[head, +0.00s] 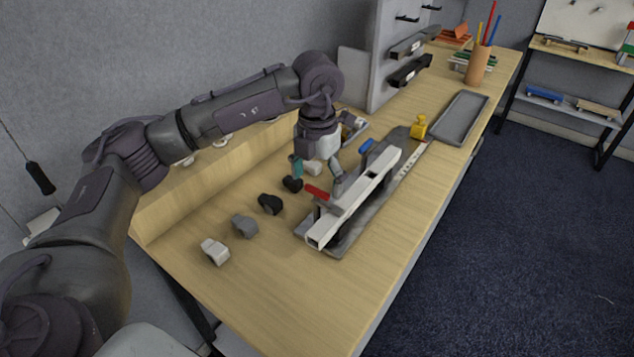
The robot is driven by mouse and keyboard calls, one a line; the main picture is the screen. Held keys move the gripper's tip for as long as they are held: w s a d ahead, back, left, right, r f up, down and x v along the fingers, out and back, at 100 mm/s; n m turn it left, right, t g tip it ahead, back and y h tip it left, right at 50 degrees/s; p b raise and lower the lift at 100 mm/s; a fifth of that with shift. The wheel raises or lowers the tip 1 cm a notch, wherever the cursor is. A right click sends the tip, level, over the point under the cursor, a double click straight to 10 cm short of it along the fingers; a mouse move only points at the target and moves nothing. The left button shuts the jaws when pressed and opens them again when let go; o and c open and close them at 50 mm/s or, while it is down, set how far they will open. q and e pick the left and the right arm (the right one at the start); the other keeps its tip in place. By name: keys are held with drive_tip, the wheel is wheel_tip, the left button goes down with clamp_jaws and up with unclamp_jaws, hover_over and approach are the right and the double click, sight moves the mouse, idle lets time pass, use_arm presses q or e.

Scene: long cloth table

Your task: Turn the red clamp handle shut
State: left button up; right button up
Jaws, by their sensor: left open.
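The red clamp handle (316,192) sticks out to the left from near the front end of a long white bar (352,199). The bar lies on a dark grey base plate (345,243) on the table. A blue handle (366,146) shows farther back along the same fixture. My left gripper (317,177) points down just behind and above the red handle, its fingers spread apart. Whether a finger touches the handle I cannot tell. My right gripper is out of view.
Several small grey and black blocks (244,225) stand in a row left of the fixture. A yellow piece (419,127) and a grey tray (461,118) lie farther back. A brown pencil cup (477,66) stands beyond. The table's front (290,310) is clear.

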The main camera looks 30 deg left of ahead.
sight(317, 189)
use_arm(q)
wheel_tip(317, 189, up, 11)
idle(0.3)
drive_tip(key=shift+f, duration=0.1)
